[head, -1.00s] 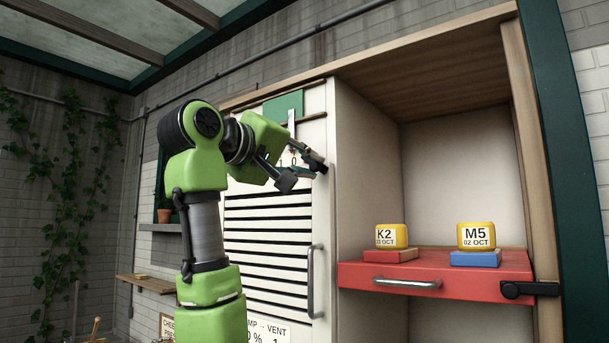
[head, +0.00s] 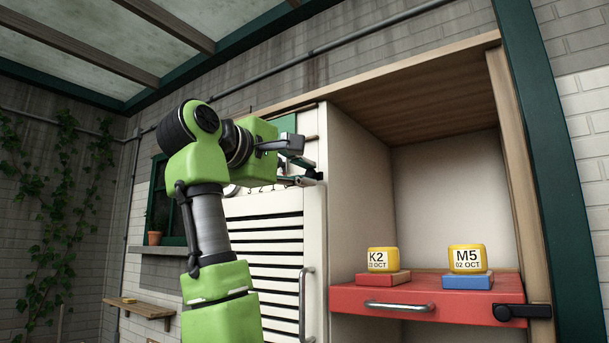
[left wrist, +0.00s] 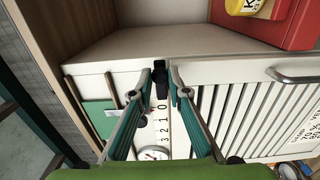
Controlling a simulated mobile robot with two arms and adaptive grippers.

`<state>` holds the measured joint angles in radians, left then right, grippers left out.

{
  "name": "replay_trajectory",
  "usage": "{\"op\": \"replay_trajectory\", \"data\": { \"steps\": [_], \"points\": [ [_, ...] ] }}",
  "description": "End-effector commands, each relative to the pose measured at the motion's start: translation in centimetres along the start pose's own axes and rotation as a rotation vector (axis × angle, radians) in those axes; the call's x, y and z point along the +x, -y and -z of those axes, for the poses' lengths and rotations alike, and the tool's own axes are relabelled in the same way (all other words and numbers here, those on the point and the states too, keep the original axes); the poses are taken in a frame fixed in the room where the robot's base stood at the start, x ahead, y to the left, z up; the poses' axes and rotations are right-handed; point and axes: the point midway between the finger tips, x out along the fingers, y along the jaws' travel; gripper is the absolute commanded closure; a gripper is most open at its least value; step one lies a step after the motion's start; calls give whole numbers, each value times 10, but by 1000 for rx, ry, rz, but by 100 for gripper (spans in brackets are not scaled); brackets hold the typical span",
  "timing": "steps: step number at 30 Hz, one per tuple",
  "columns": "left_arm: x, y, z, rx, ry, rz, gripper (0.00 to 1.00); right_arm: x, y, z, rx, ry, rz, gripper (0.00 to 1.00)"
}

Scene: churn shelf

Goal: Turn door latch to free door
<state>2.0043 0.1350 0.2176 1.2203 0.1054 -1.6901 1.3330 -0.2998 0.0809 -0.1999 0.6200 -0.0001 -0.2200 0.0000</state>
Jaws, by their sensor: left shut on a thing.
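The white slatted door (head: 262,262) is at the left of the shelf unit, with a vertical grey handle (head: 306,300); it also shows in the left wrist view (left wrist: 232,112). A small dark latch (left wrist: 160,82) sits at the door's upper edge, by the cabinet side. My left gripper (head: 308,164) is at that edge in the head view. In the left wrist view its two fingertips (left wrist: 162,78) are on either side of the latch, shut on it. The fingers partly hide the latch, so its exact angle is unclear. My right gripper is in neither view.
Right of the door is an open bay with a red drawer (head: 345,300), carrying yellow blocks marked K2 (head: 383,259) and M5 (head: 467,258). A green panel (left wrist: 100,118), a number scale and a round gauge (left wrist: 153,154) are near my fingers.

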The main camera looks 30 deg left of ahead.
Motion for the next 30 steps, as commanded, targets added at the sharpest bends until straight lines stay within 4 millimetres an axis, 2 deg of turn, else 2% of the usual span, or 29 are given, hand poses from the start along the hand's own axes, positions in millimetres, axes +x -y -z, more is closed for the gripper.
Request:
{"op": "replay_trajectory", "data": {
  "steps": [14,15,16,26,30],
  "points": [
    [-1,-1,1,-12,-3,-2,100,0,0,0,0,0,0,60],
    [-1,-1,1,-12,-3,-2,74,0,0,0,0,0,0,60],
    [-1,-1,1,-12,-2,-2,68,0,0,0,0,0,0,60],
    [-1,0,0,-11,-1,0,68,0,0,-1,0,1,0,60],
    [-11,-1,0,-10,-1,-2,68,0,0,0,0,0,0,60]
  ]
}}
